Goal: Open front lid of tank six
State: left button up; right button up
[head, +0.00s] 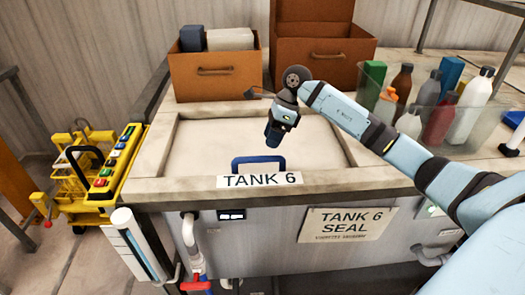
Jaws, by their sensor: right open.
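Tank six (260,180) carries a "TANK 6" label on its front edge. Its front lid (215,140) is a pale flat panel lying shut in the frame. A blue handle (258,160) stands at the lid's front edge, just behind the label. My right gripper (274,140) is open and points down above the lid, a little behind and right of the handle, apart from it as far as I can tell. Its fingertips are small and dark here. My left gripper is not in view.
Two brown boxes (215,85) stand at the back of the tank top. A clear bin of bottles (440,110) stands at the right. A yellow control unit (112,165) with buttons is at the left. Pipes with a red valve (197,284) run below the front edge.

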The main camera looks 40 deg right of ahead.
jog(key=p+x, duration=0.1)
jog(key=x, duration=0.5)
jog(key=shift+c, duration=0.4)
grip_shut()
